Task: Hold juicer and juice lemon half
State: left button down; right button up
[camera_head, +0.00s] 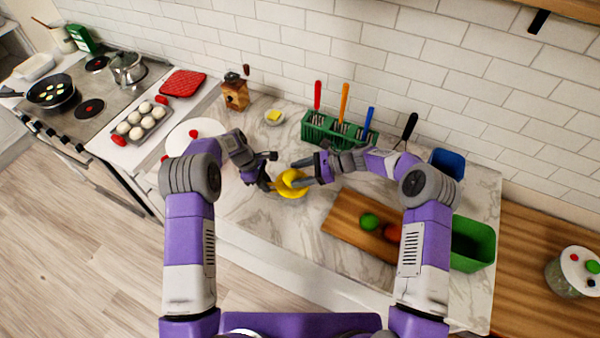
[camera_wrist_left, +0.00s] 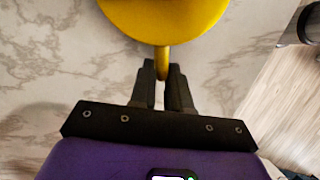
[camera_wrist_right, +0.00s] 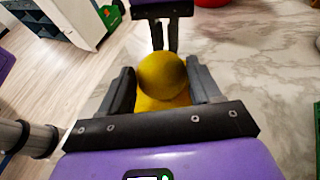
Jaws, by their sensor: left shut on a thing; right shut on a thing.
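The yellow juicer (camera_head: 290,189) is on the marble counter in the head view, between my two grippers. In the left wrist view its round yellow body (camera_wrist_left: 165,18) shows at the top. My left gripper (camera_wrist_left: 162,80) is shut on its thin handle. My right gripper (camera_wrist_right: 165,85) has its fingers on either side of a round yellow lemon half (camera_wrist_right: 162,75) and is shut on it. The lemon half is over the juicer's yellow bowl (camera_wrist_right: 160,103); whether it presses on the juicer's cone is hidden.
A wooden cutting board (camera_head: 342,222) with a green fruit (camera_head: 369,221) and a red one (camera_head: 392,232) lies right of the juicer. A green bin (camera_head: 474,243) stands farther right. A green utensil rack (camera_head: 335,132) stands behind. A white plate (camera_head: 190,134) is at left.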

jog(key=shift+f, duration=0.55)
dwell(0.8)
jog(key=shift+r, duration=4.1)
jog(key=shift+f, duration=3.55)
jog(key=o, duration=0.4)
jog(key=c, duration=0.4)
